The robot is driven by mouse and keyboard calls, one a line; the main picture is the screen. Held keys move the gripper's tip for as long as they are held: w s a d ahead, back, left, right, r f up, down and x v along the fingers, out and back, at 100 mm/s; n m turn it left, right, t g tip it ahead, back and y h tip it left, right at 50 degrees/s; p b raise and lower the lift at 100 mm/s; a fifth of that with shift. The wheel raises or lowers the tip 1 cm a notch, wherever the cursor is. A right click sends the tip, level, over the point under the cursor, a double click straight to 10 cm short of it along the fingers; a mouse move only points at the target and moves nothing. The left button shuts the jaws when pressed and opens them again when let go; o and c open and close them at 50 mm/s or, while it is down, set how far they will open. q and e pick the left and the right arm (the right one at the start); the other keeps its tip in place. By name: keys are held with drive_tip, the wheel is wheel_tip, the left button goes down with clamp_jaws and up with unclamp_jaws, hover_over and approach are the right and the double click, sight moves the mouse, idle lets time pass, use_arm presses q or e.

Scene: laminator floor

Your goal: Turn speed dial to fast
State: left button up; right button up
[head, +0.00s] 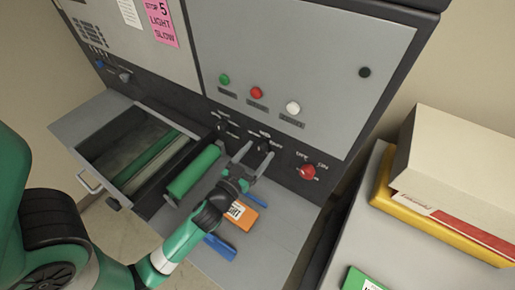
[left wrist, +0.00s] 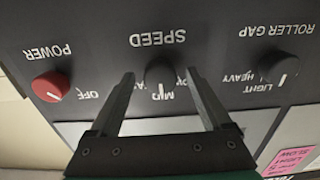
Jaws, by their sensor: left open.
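The black speed dial (left wrist: 160,73) is on the dark panel under the word SPEED, which appears upside down in the left wrist view. Its white mark points down in that view, at MID. The labels to either side of it are mostly hidden by my fingers. My left gripper (left wrist: 162,95) is open, with one finger on each side of the dial; I cannot tell whether they touch it. In the head view my left gripper (head: 255,161) is at the panel, and the dial (head: 264,145) shows just past its fingers. My right gripper is not in view.
The red power knob (head: 307,172) and the black roller gap dial (head: 222,128) flank the speed dial. An orange packet (head: 242,215) and a blue item (head: 220,247) lie below my gripper.

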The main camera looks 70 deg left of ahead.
use_arm(q)
drive_tip(key=shift+w+a, duration=0.1)
drive_tip(key=shift+w, duration=0.05)
clamp_jaws()
idle(0.4)
drive_tip(key=shift+m, duration=0.4)
drive_tip(key=m+p, duration=0.1)
drive_tip(key=m, duration=0.4)
drive_tip(key=shift+r+m, duration=0.1)
drive_tip(key=shift+m, duration=0.2)
drive_tip(key=m+p, duration=0.1)
drive_tip(key=m, duration=0.4)
drive_tip(key=shift+m, duration=0.3)
